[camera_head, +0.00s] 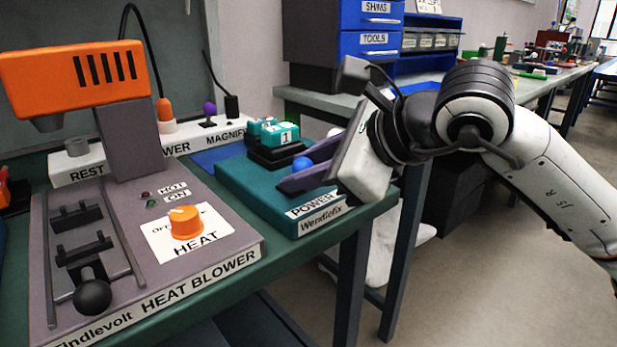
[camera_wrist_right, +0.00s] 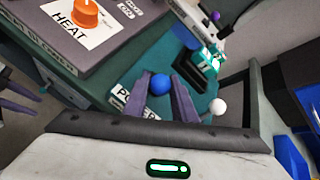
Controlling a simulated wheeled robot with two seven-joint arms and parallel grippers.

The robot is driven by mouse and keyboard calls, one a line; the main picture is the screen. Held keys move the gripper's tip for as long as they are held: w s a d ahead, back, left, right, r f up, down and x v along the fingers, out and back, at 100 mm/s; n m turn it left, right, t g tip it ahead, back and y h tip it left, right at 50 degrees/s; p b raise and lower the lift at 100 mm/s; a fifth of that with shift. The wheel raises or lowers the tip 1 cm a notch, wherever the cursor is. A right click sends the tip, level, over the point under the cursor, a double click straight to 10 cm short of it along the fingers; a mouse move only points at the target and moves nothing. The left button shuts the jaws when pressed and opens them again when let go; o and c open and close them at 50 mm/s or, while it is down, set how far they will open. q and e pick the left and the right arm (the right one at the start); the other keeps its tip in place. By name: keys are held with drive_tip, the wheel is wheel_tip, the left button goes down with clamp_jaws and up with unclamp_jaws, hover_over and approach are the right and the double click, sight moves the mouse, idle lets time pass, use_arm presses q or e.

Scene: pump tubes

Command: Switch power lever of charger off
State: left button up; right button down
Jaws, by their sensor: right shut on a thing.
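The charger (camera_head: 240,187) is a teal box labelled POWER and Wendlefix, at the right end of the green bench in the head view. A blue ball knob (camera_head: 302,163) stands on it by the POWER label. It also shows in the right wrist view (camera_wrist_right: 161,84). My right gripper (camera_head: 304,171) comes in from the right, low over the charger, with its two purple-grey fingers on either side of the blue knob and shut on it. The knob's stem is hidden. In the wrist view the fingers (camera_wrist_right: 162,92) flank the knob.
Teal batteries (camera_head: 280,135) in a black holder stand behind the knob. A white ball (camera_wrist_right: 218,106) is close to the right finger. The grey heat blower (camera_head: 190,260) with its orange dial is to the left. Open floor lies beyond the bench's right edge.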

drive_tip(key=shift+a, duration=0.1)
drive_tip(key=c, duration=1.5)
unclamp_jaws()
drive_tip(key=shift+o, duration=0.2)
drive_tip(key=shift+s+r, duration=0.1)
drive_tip(key=shift+s+d+r, duration=0.15)
drive_tip(key=shift+d+r, duration=0.05)
drive_tip(key=shift+d, duration=0.15)
use_arm(q)
drive_tip(key=shift+a+r+n+t+p, duration=0.3)
drive_tip(key=shift+a+r+p, duration=0.2)
drive_tip(key=shift+p, duration=0.35)
use_arm(e)
drive_tip(key=v, duration=0.9)
drive_tip(key=shift+s, duration=0.15)
use_arm(q)
drive_tip(key=shift+f, duration=0.1)
use_arm(e)
drive_tip(key=shift+d+r, duration=0.1)
